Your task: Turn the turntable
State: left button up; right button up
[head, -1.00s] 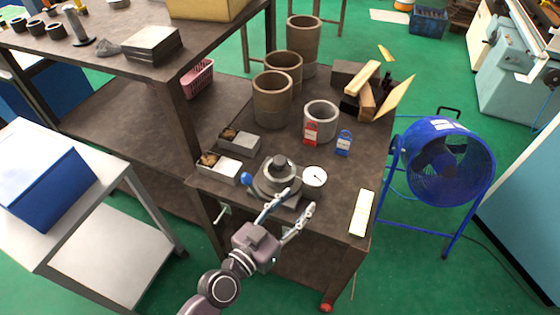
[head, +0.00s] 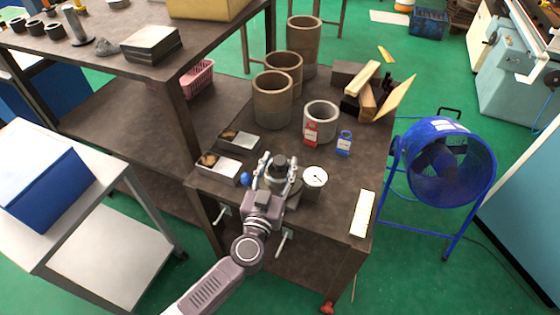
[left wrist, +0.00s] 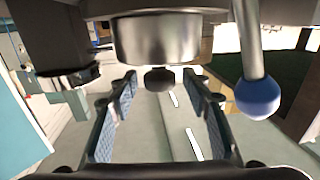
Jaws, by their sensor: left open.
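The turntable (head: 279,178) is a round metal chuck with a dark centre, near the front edge of the brown bench. A lever with a blue ball knob (head: 246,179) sticks out at its left. My left gripper (head: 278,168) is open, with one finger on either side of the chuck in the head view. In the left wrist view the two fingers (left wrist: 160,95) stand apart below a steel cylinder (left wrist: 158,38), and the blue knob (left wrist: 258,98) shows at the right. I cannot tell whether the fingers touch the chuck. My right gripper is not in view.
Two small boxes (head: 219,168) lie to the left.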

pick_arm(q)
jog(key=shift+w+d, duration=0.15)
jog(key=shift+w, duration=0.5)
jog(key=c, duration=1.1)
jog(key=shift+r+n+y+p, duration=0.2)
jog(key=shift+n+y+p, duration=0.2)
jog(key=shift+y+p, duration=0.35)
jog(key=shift+c, duration=0.2)
jog(key=shift+f+n+t+y+p, duration=0.25)
jog(key=shift+n+y+p, duration=0.5)
jog(key=shift+y, duration=0.4)
jog(key=o, duration=1.1)
jog(key=shift+o, duration=0.2)
